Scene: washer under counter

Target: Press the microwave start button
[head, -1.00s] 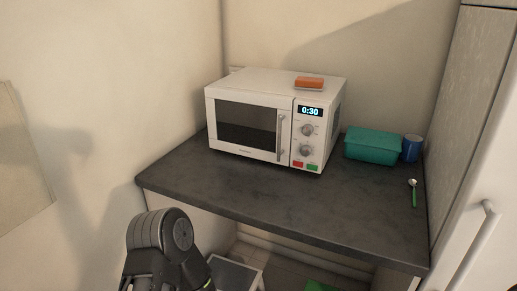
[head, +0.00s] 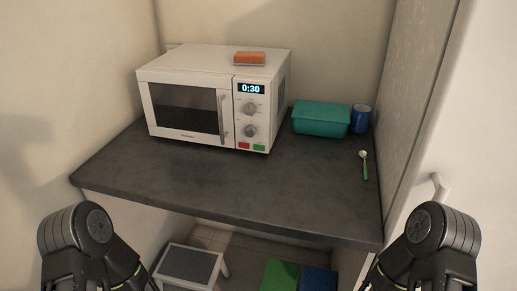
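A white microwave (head: 186,108) stands on the dark counter, its door closed. Its display (head: 251,89) reads 0:30, above two round knobs. Below the knobs are a red button (head: 244,146) and a green button (head: 260,148). Both of my arms show at the bottom corners, apart from the counter's front edge. Neither gripper shows; both are outside the picture.
An orange object (head: 250,58) lies on the microwave. A teal box (head: 321,118), a blue cup (head: 361,118) and a green-handled spoon (head: 364,166) are on the counter (head: 220,185) to the right. Below stands a stool (head: 188,264). Walls and a handled door flank the counter.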

